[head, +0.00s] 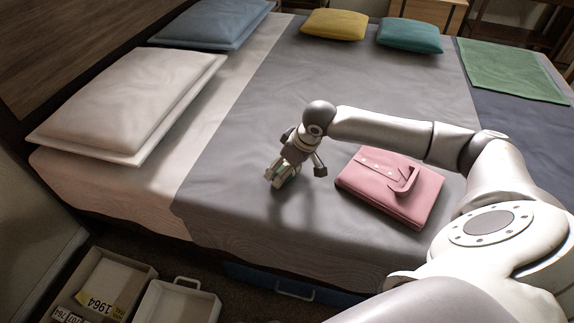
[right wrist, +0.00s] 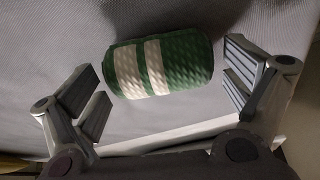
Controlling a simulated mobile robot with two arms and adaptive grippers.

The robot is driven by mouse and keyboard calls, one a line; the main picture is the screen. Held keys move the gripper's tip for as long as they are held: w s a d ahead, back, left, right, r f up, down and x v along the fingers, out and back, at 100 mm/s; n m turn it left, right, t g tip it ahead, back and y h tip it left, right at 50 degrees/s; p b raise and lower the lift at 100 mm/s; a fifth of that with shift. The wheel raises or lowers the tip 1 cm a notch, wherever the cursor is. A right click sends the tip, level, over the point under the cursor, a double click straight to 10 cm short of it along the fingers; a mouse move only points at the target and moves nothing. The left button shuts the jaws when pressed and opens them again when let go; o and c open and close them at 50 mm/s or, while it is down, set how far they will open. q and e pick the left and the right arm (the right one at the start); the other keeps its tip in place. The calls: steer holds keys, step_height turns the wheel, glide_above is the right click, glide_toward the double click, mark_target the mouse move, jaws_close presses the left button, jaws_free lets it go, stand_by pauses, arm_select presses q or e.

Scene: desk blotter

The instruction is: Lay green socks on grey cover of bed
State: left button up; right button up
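The green socks (right wrist: 160,66), a rolled bundle with two cream bands, show in the right wrist view against the grey cover (right wrist: 50,60). They appear to lie on it. My right gripper (right wrist: 165,95) is open, with one finger on each side of the bundle and a small gap at each end. In the head view my right gripper (head: 281,178) is low over the grey cover (head: 250,230), near the bed's front edge. My left gripper is not in view.
White (head: 130,100) and blue (head: 212,22) pillows lie left; yellow (head: 334,24) and teal (head: 410,36) cushions and a green cloth (head: 512,70) lie farther back. Boxes (head: 178,302) stand on the floor. The cover's middle is clear.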

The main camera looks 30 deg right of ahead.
steer(key=shift+r, duration=0.1)
steer(key=shift+r, duration=0.3)
arm_select(q)
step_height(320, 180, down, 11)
steer(key=p, duration=0.3)
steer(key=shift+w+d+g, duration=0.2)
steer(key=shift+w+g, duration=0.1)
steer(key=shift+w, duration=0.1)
arm_select(e)
steer(key=v, duration=1.1)
steer(key=shift+s+r, duration=0.2)
steer(key=shift+s, duration=0.05)
